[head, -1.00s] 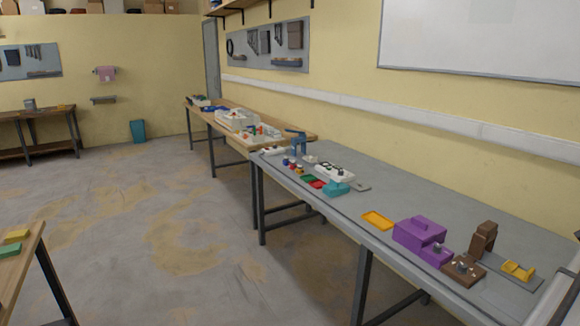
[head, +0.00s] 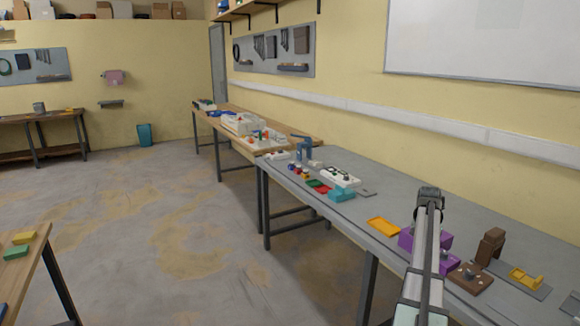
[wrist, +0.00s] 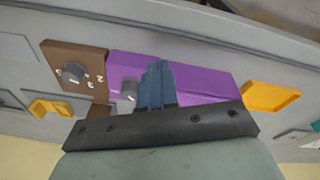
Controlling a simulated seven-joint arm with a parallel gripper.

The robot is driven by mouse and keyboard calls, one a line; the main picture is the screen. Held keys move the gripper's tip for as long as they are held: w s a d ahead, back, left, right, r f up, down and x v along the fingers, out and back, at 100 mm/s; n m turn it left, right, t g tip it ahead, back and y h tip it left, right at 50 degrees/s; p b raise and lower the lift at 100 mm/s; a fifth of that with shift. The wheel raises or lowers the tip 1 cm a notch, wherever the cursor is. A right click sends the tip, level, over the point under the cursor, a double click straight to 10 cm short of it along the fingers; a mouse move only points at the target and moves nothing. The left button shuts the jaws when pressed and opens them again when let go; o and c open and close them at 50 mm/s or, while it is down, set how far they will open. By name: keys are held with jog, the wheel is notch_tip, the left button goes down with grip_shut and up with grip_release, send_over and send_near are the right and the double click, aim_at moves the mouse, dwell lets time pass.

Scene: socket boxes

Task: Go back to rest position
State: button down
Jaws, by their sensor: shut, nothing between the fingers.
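My gripper (wrist: 157,82) shows in the wrist view as two blue-grey fingers pressed together, with nothing between them. It appears in front of the purple box (wrist: 200,82), beside that box's grey knob (wrist: 129,88); whether it touches the box I cannot tell. In the head view my arm rises from the bottom right and hides part of the purple box (head: 445,243). The gripper's fingers cannot be made out in that view.
A brown box with a knob (head: 468,280), a brown upright block (head: 490,246) and a yellow holder (head: 526,279) stand right of the purple box. A yellow tray (head: 383,226) lies left of it. A teal block (head: 342,194) and small parts sit farther along the grey table (head: 366,205).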

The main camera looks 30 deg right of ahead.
jog(key=shift+n, duration=0.8)
jog(key=w+a+f, duration=0.1)
jog(key=a+f, duration=0.1)
jog(key=w+a+f, duration=0.2)
jog(key=a, duration=0.1)
jog(key=w+a+f, duration=0.1)
jog(key=a+f, duration=0.1)
jog(key=shift+w+a+f, duration=0.25)
jog(key=shift+a+f, duration=0.15)
jog(key=a+f+n+g+y, duration=0.1)
jog(key=a+f+n, duration=0.2)
jog(key=a+f, duration=1.2)
jog(key=a+f+n+g+y, duration=0.1)
jog(key=a+f+n+g, duration=0.1)
jog(key=a+f, duration=1.3)
jog(key=s+a+f+n+g, duration=0.15)
jog(key=s+a+f, duration=0.35)
jog(key=s+a, duration=0.55)
jog(key=s+a+f+n+g, duration=0.1)
jog(key=s+a+f+n, duration=0.2)
jog(key=s+a+f, duration=0.75)
jog(key=s+a+r+n+g, duration=0.1)
jog(key=s+a+r+n, duration=0.1)
jog(key=s+a, duration=0.6)
jog(key=shift+s+a+r, duration=0.3)
jog(key=shift+s+r, duration=0.4)
